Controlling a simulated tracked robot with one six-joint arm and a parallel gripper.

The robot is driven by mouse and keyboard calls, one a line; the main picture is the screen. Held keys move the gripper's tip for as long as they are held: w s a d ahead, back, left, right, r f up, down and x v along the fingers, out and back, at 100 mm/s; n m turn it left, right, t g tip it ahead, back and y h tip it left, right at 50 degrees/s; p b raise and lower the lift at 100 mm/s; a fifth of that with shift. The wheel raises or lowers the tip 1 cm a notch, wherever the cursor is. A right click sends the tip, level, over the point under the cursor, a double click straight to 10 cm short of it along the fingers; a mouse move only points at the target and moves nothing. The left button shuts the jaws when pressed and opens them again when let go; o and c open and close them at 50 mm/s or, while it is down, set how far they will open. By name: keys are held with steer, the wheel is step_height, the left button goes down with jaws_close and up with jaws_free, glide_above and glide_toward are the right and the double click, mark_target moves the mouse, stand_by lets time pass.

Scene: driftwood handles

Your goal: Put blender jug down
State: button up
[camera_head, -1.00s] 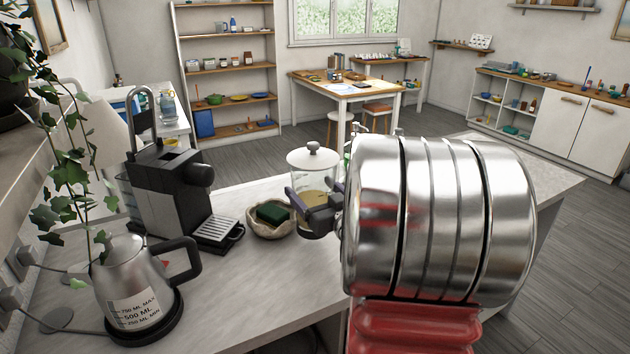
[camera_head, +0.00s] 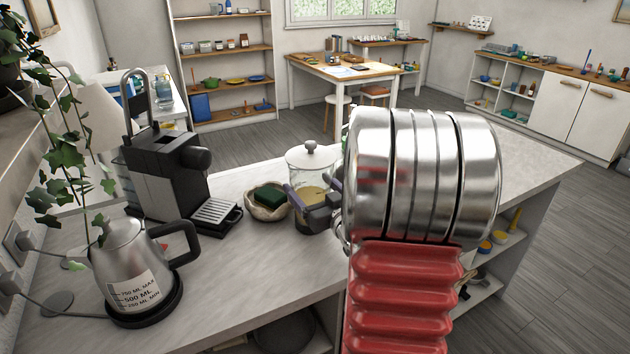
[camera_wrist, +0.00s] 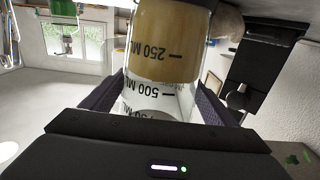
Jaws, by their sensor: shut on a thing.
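The blender jug (camera_head: 311,176) is clear, with a pale lid and knob and a yellowish content in its lower part. It is upright at the counter (camera_head: 270,262), just right of a bowl. My gripper (camera_head: 312,200) is shut around the jug's lower part, one finger on each side. In the wrist view the jug (camera_wrist: 165,60) appears upside down between the dark fingers of my gripper (camera_wrist: 165,98), with its volume marks showing. I cannot tell whether the jug's base touches the counter. My silver and red arm hides the counter to its right.
A stone-like bowl (camera_head: 268,207) with a green sponge (camera_head: 269,195) stands close left of the jug. A black coffee machine (camera_head: 170,175) and a steel kettle (camera_head: 135,270) are further left. The counter between kettle and jug is clear.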

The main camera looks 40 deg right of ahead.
steer(key=shift+r, duration=0.15)
steer(key=o, duration=1.3)
steer(key=shift+f, duration=0.2)
steer(key=shift+r, duration=0.1)
